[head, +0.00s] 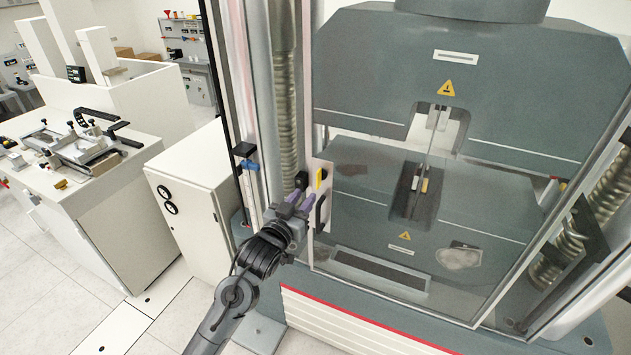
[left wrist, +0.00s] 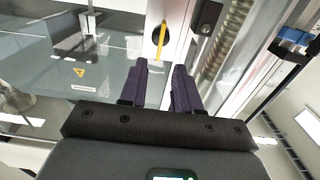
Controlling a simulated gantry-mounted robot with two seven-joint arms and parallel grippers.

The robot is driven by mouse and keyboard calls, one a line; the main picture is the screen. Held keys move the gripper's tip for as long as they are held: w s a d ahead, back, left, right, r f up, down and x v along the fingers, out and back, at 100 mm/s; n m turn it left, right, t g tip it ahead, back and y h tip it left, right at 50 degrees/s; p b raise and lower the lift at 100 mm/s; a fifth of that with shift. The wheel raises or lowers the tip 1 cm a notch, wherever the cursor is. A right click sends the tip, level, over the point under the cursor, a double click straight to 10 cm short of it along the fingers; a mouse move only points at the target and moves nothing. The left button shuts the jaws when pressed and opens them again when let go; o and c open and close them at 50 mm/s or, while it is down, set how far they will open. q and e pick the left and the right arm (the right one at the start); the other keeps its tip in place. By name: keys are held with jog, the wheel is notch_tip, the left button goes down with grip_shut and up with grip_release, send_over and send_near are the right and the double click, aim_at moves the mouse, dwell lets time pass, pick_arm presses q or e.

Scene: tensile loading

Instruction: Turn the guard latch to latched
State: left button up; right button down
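The guard latch appears as a yellow lever on a black round base, on the pale left edge strip of the clear guard door. The yellow lever (head: 320,179) shows in the head view, and the lever (left wrist: 159,36) stands roughly upright just beyond my fingertips in the left wrist view. A black block (head: 301,180) sits beside it on the frame. My left gripper (head: 297,198) is at the door's left edge, close to the latch. In the left wrist view its purple fingers (left wrist: 160,68) are apart, with nothing between them. Contact with the latch is not visible. My right gripper is out of view.
The clear guard door (head: 470,270) covers the grey testing machine (head: 480,85). A black door handle (head: 321,212) is below the lever. A blue-and-black fitting (head: 248,162) is on the frame post. A white cabinet (head: 185,195) and workbench stand left.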

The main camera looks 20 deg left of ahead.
aim_at(317, 180)
pick_arm(q)
jog(key=w, duration=0.2)
jog(key=w+p, duration=0.1)
jog(key=w, duration=0.5)
jog(key=shift+w+d, duration=0.25)
jog(key=shift+d, duration=0.1)
jog(key=shift+c, duration=0.3)
grip_shut()
